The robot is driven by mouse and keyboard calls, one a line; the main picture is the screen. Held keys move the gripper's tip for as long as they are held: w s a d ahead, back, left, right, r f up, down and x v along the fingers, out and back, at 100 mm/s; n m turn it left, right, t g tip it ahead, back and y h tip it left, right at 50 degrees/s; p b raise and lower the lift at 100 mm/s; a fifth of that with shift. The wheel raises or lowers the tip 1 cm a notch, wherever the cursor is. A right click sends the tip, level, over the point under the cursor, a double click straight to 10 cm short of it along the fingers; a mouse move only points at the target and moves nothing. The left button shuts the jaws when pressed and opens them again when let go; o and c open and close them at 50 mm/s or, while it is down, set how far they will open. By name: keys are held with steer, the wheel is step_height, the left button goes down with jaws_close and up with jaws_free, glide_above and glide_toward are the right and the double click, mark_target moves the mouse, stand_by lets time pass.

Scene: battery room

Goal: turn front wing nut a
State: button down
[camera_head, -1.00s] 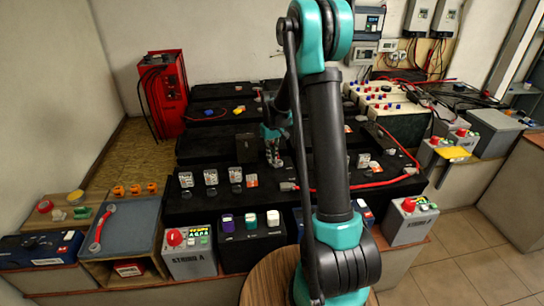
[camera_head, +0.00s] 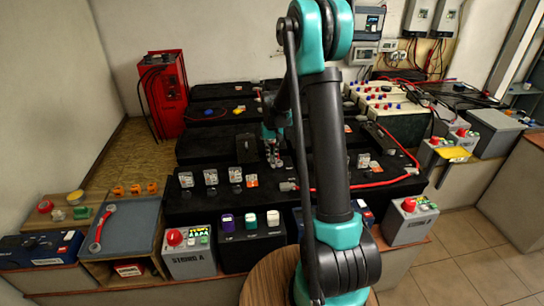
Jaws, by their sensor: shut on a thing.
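My gripper (camera_head: 273,158) points straight down over the front black battery row, left of my upright arm link. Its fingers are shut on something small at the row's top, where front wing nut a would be. The nut itself is hidden between the fingertips and too small to make out. The front black battery row (camera_head: 215,205) runs across the middle, with several small labelled cards standing along it. One orange and white card (camera_head: 251,181) stands just left of and nearer than the fingertips.
A black box (camera_head: 246,147) stands close left of my gripper. A red cable (camera_head: 380,183) runs along the battery top at right. A grey box with a red knob (camera_head: 188,254) and a tray with a red wrench (camera_head: 103,229) stand in front. A red charger (camera_head: 165,95) stands at back left.

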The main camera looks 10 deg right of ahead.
mark_target(272, 158)
steer(key=c, duration=1.6)
jaws_free()
steer(key=shift+r, duration=0.1)
step_height(272, 158, up, 12)
steer(key=s+d+f+t, duration=0.2)
steer(key=s+f, duration=0.1)
steer(key=s, duration=1.2)
steer(key=s+d+f+t, duration=0.2)
steer(key=s+f, duration=0.2)
steer(key=s, duration=1.1)
steer(key=shift+s, duration=0.2)
steer(key=shift+d, duration=0.1)
